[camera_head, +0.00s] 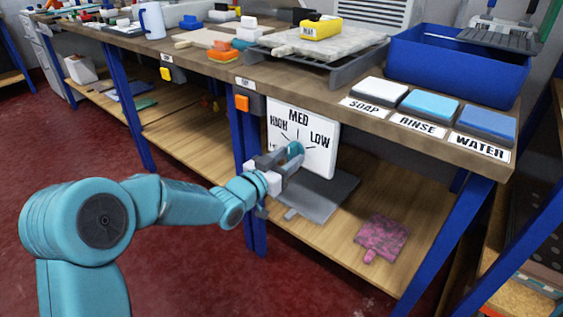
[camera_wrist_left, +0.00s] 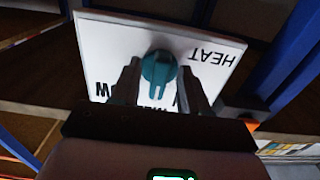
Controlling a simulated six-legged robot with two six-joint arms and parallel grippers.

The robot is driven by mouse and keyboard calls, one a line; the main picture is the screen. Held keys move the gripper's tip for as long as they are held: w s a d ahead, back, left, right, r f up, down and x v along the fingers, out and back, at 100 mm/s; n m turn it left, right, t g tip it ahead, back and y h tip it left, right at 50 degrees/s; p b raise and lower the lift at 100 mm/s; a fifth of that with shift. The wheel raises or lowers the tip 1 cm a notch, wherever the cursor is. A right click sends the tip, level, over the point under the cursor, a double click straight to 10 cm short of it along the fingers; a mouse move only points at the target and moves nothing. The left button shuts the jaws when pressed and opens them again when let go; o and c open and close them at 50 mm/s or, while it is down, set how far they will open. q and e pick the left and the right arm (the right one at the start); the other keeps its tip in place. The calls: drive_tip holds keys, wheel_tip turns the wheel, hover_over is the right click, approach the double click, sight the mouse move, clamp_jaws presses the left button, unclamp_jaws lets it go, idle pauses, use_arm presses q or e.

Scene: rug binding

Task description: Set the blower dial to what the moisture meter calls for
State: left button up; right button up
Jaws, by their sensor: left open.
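The blower dial is a teal knob (camera_head: 296,149) on a white panel (camera_head: 318,160) under the bench. The panel's labels read HIGH, MED and LOW, with a fourth partly hidden at lower left. In the left wrist view the panel is upside down, HEAT is readable, and the knob (camera_wrist_left: 158,68) sits between the fingers. My left gripper (camera_head: 284,160) is open, with its fingers either side of the knob; I cannot tell whether they touch it. The knob's pointer setting is not clear. I cannot identify the moisture meter. My right gripper is not in view.
An orange button box (camera_head: 242,103) is left of the panel. A grey flat piece (camera_head: 325,197) and a pink piece (camera_head: 382,238) lie on the lower shelf (camera_head: 340,238). Blue bench legs (camera_head: 447,235) flank it. The bench top carries SOAP, RINSE and WATER pads and a blue bin (camera_head: 455,72).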

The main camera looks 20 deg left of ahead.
use_arm(q)
drive_tip(key=p+v, duration=0.2)
drive_tip(key=v, duration=1.4)
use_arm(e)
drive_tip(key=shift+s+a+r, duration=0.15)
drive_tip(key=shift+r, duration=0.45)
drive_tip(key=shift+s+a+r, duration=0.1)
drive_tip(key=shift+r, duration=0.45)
use_arm(q)
drive_tip(key=shift+s, duration=0.15)
drive_tip(key=s+d+f+n+g, duration=0.2)
drive_tip(key=d+f+g, duration=0.25)
drive_tip(key=f, duration=0.65)
drive_tip(key=s+d+f+n+g, duration=0.1)
drive_tip(key=s+d+f+g, duration=0.15)
drive_tip(key=d+f, duration=0.6)
drive_tip(key=s+a+f+n+g+y, duration=0.1)
drive_tip(key=s+f+n+g+y, duration=0.15)
drive_tip(key=s+f+g, duration=1)
drive_tip(key=s+r+t+p, duration=0.1)
drive_tip(key=s+r+p, duration=0.1)
drive_tip(key=r+p, duration=1.1)
drive_tip(key=s+r+t+p, duration=0.2)
drive_tip(key=r+p, duration=1.2)
drive_tip(key=p, duration=0.4)
drive_tip(key=shift+d, duration=0.2)
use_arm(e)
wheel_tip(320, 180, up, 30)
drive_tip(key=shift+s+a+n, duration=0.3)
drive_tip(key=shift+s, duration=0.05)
